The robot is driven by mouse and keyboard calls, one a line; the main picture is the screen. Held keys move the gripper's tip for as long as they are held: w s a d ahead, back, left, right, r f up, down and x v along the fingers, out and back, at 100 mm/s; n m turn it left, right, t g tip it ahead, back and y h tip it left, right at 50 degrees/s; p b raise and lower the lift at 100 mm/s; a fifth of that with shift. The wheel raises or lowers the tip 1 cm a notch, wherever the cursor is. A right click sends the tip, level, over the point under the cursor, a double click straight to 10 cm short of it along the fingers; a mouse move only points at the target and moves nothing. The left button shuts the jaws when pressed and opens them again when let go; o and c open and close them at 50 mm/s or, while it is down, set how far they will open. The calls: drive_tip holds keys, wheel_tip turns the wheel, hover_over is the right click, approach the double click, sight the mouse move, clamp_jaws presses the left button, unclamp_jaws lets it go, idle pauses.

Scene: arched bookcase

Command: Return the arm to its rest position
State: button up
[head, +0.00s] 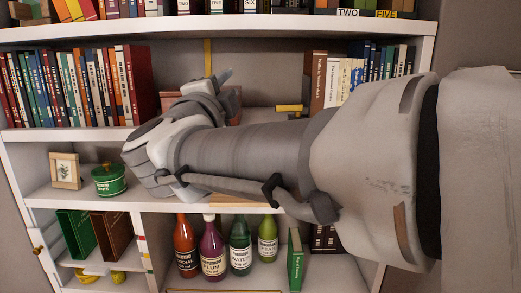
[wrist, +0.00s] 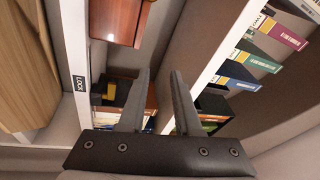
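My gripper (wrist: 160,100) shows in the wrist view with its two fingers apart and nothing between them. In the head view my arm reaches in from the right across the middle of the bookcase (head: 426,50). The gripper end is mostly hidden behind my wrist there; a grey finger-like part (head: 220,76) shows above it, in front of the second shelf. In the wrist view the fingers point towards a shelf section with a black and yellow thing (wrist: 112,92) and an orange-brown box (wrist: 150,105). I cannot tell how far off these are.
Rows of books (head: 75,88) stand left of my arm. A green pot (head: 108,180) and a small frame (head: 65,170) sit on the shelf below. Several bottles, including a red one (head: 185,250), stand under my arm. White shelf boards (wrist: 222,55) run close beside the gripper.

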drive_tip(key=s+d+f+n+g+y, duration=0.1)
drive_tip(key=s+d+f+n+g, duration=0.6)
drive_tip(key=s+d+f, duration=0.3)
drive_tip(key=s+d+f+n+g+y, duration=0.2)
drive_tip(key=s+d+f+n+g, duration=0.5)
drive_tip(key=f, duration=1.2)
drive_tip(key=s+d+n, duration=0.2)
drive_tip(key=s+n, duration=0.1)
drive_tip(key=s, duration=0.1)
drive_tip(key=shift+s+d+n+y, duration=0.25)
drive_tip(key=shift+d+n+y, duration=0.05)
drive_tip(key=shift+d, duration=0.1)
